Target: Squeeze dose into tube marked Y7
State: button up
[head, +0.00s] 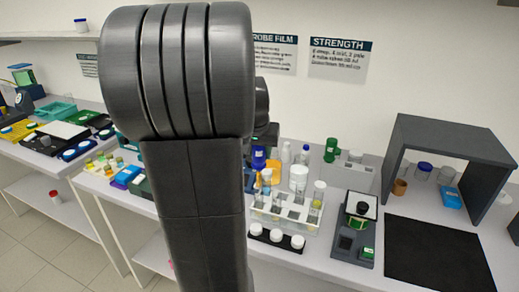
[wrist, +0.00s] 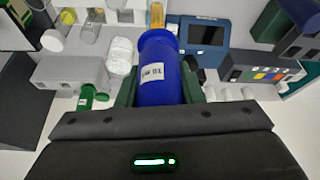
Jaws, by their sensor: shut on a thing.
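My gripper (wrist: 158,84) is shut on a blue bottle (wrist: 168,82) with a white label, only partly legible. An amber tip or tube (wrist: 157,16) shows beyond its narrow end; I cannot tell whether they touch. In the head view my arm covers most of the gripper, and a blue shape (head: 258,156) shows just right of it. A clear rack (head: 297,224) with several upright tubes stands below and right of that shape. One tube (head: 318,195) stands at the rack's right end. The Y7 mark cannot be read in either view.
White-capped jars (head: 276,236) sit in a dark tray before the rack. A device with a black-and-white top (head: 361,206) stands to the right, beside a black mat (head: 436,255) and a grey shelf box (head: 455,136). A green bottle (head: 330,149) stands behind the rack.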

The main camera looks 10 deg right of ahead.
aim_at(260, 174)
jog(key=shift+f+b, duration=2.2)
jog(key=shift+f, duration=1)
jog(key=o, duration=0.5)
jog(key=c, duration=0.5)
jog(key=shift+f+b, duration=0.85)
jog(key=shift+f, duration=0.3)
jog(key=shift+r, duration=0.2)
